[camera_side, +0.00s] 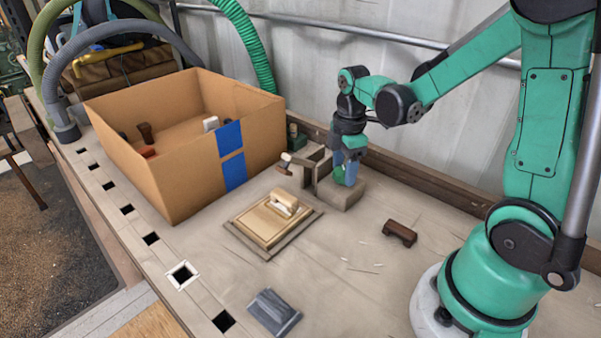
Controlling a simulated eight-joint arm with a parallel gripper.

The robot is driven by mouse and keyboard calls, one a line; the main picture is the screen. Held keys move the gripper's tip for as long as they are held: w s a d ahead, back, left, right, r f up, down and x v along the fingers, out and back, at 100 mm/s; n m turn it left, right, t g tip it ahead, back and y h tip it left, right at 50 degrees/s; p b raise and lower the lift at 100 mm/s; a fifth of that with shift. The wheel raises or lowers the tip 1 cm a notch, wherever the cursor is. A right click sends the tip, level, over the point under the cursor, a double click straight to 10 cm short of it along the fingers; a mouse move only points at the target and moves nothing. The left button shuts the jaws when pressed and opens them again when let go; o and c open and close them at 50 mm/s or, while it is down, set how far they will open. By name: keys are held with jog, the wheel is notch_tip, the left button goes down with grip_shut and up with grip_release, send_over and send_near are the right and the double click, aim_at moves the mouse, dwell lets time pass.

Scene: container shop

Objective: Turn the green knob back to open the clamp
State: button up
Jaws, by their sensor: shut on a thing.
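The clamp (311,172) is a small brown-grey frame on a block-shaped base (342,195) near the back of the bench. An arm with a pale tip (287,158) sticks out on its left side. My gripper (346,175) points straight down over the base and is shut on the green knob (340,179). The fingers hide much of the knob, and its turned angle cannot be told. How far the clamp is open is too small to tell.
A large open cardboard box (190,150) with blue tape stands left, holding several small items. A wooden board with a handle (270,222) lies in front of the clamp. A dark brown block (400,233) and a grey piece (273,312) lie nearer. A wall runs behind.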

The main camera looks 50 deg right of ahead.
jog(key=n, duration=0.4)
jog(key=shift+n, duration=2.2)
jog(key=o, duration=1.3)
jog(key=shift+r, duration=0.1)
jog(key=shift+r, duration=3.9)
